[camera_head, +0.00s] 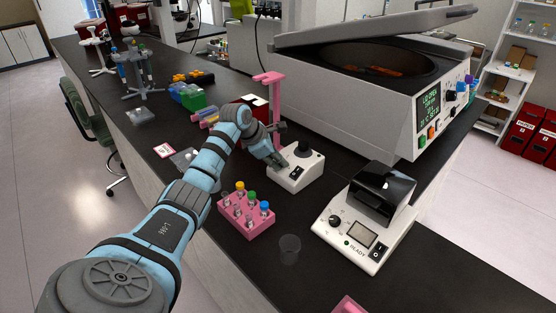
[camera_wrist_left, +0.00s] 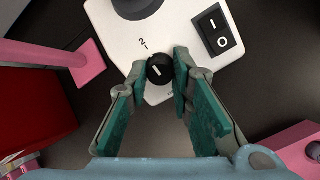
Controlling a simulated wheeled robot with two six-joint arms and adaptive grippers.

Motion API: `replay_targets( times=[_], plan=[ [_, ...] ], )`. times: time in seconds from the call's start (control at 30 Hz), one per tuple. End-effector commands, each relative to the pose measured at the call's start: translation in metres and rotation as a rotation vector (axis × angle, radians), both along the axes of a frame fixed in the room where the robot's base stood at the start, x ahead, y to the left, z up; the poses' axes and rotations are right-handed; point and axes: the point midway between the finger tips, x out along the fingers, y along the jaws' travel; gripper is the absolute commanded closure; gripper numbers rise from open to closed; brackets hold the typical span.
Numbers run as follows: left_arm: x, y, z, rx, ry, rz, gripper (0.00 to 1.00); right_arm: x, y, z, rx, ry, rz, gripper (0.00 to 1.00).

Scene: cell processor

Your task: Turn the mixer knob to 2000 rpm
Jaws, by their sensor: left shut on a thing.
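The mixer (camera_head: 313,166) is a small white device with a black round top and a black rocker switch. It stands on the dark bench in the middle of the head view. Its black mixer knob (camera_wrist_left: 159,70) has a short white pointer line and shows in the left wrist view, at the body's near end. A printed "2" and a small tick lie just above the knob there. My left gripper (camera_head: 277,160) is at this near end, its fingertips closed on the knob's two sides. The gripper partly covers the knob's surroundings. My right gripper is not in view.
A pink rack (camera_head: 247,222) with capped tubes and a clear cup (camera_head: 289,247) stand in front. A white device with a display (camera_head: 361,232) is to the right. A pink stand (camera_head: 275,105) rises behind the mixer, and a large open-lidded centrifuge (camera_head: 345,95) is behind.

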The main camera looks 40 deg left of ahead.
Motion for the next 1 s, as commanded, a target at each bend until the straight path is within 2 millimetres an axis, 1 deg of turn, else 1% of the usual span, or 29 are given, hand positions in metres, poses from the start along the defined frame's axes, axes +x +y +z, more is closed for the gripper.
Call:
replay_targets(
  times=[0.23,0.27,0.3,0.37,0.4,0.67,0.77,0.87,1.0],
  plan=[
    [0.0,-0.001,-0.001,-0.002,0.001,0.0,1.0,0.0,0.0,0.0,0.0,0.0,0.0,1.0],
    [0.0,-0.001,-0.001,-0.002,0.001,0.0,0.76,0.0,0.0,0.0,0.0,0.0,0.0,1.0],
    [0.0,-0.001,-0.001,-0.002,0.001,0.001,0.7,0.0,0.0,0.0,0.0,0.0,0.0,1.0],
    [0.0,0.0,-0.001,-0.002,0.001,0.001,0.6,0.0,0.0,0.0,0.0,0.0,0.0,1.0],
    [0.0,0.0,-0.001,-0.002,0.001,0.001,0.59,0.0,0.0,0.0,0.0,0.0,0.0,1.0],
    [-0.001,0.0,0.0,-0.001,0.001,0.002,0.59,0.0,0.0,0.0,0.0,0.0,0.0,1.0],
    [-0.005,0.003,0.008,0.001,-0.002,0.004,0.59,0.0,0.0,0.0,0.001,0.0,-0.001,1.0],
    [-0.017,0.004,0.025,0.005,0.0,0.001,0.59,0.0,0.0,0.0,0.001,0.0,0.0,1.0],
    [-0.04,0.009,0.059,0.006,-0.001,0.003,0.59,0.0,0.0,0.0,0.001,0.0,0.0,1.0]
  ],
)
